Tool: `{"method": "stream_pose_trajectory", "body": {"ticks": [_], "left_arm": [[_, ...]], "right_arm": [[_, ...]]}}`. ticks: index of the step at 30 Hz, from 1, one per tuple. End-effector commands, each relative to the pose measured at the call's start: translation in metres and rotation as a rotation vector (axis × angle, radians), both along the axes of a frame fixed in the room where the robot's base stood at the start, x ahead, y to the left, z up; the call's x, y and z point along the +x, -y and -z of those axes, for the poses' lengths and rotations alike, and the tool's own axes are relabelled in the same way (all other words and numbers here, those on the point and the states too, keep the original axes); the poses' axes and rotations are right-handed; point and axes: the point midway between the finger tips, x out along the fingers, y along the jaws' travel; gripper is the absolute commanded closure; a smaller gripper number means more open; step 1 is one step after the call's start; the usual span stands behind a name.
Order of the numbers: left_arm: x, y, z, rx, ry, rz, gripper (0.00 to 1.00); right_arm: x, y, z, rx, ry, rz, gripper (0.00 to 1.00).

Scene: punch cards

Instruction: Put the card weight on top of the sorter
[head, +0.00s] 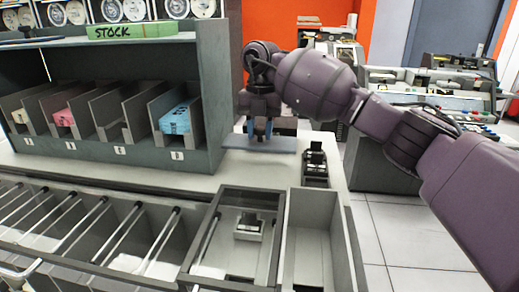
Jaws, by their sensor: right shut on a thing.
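My right gripper (260,130) points down at the back of the counter, just right of the stock rack. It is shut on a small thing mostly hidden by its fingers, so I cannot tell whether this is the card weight. A flat blue-grey plate (232,142) lies directly below the fingertips. A small dark block with a metal base (248,226) sits in a grey tray at the front. The sorter seems to be the grey machine with a row of slanted pockets (110,228) along the front. My left gripper is out of view.
The grey stock rack (212,110) holds pink and blue cards (176,118) in bins, with a green STOCK box (132,29) on top. A black device (315,163) stands at the counter's right edge. An empty grey bin (308,245) is at front right.

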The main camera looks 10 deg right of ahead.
Motion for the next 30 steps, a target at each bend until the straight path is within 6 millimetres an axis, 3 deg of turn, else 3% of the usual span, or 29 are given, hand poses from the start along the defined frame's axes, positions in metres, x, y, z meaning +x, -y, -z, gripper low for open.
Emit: {"method": "stream_pose_trajectory", "body": {"ticks": [5,13,30], "left_arm": [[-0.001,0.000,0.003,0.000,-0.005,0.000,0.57],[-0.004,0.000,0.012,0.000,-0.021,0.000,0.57],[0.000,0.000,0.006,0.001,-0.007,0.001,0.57]], "right_arm": [[0.000,-0.001,0.010,0.001,0.000,-0.001,1.00],[0.000,-0.001,0.046,0.001,-0.002,-0.001,1.00],[0.000,-0.001,0.052,0.002,0.004,0.000,1.00]]}}
